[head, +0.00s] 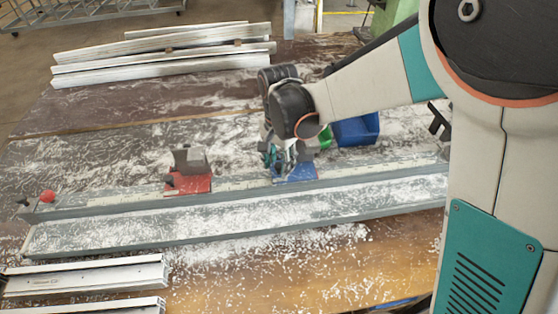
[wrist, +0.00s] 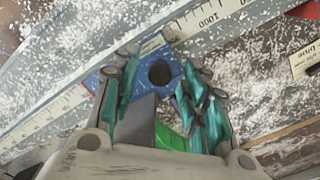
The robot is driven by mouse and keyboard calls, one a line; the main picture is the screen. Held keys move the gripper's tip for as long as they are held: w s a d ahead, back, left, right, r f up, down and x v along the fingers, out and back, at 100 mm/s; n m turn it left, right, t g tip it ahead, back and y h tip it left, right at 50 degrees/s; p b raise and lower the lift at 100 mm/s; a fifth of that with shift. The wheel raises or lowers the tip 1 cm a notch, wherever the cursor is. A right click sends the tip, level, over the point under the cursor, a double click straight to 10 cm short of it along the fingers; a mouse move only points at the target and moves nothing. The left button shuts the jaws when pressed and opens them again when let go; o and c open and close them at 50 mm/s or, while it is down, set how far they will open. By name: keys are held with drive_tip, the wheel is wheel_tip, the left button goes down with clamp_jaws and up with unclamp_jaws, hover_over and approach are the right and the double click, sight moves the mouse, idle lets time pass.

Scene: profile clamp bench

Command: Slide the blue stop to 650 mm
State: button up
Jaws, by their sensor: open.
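The blue stop (head: 296,173) sits on the long grey rail (head: 110,207), right of the red stop (head: 188,183) in the head view. My gripper (head: 283,158) is down at the blue stop. In the wrist view the blue base (wrist: 93,82) lies across the rail and a dark round knob (wrist: 159,72) stands up from it. My gripper (wrist: 160,64) is open, with its teal-padded fingers on either side of the knob; contact cannot be told. The scale (wrist: 205,20) shows 1000 toward the red part at upper right. The reading at the blue stop is hidden.
A blue bin (head: 357,130) and a green item (head: 325,138) stand behind the rail. Pale profiles lie at the back (head: 160,62) and front left (head: 85,277). A red knob (head: 47,196) marks the rail's left end. White shavings cover the bench.

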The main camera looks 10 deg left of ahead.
clamp_jaws()
drive_tip(key=w+d, duration=0.1)
drive_tip(key=d, duration=0.4)
drive_tip(key=w+d, duration=0.1)
drive_tip(key=d, duration=0.3)
drive_tip(key=w+d, duration=0.2)
drive_tip(key=d, duration=0.3)
drive_tip(key=shift+d, duration=0.3)
unclamp_jaws()
drive_tip(key=shift+r, duration=0.15)
wheel_tip(320, 180, up, 12)
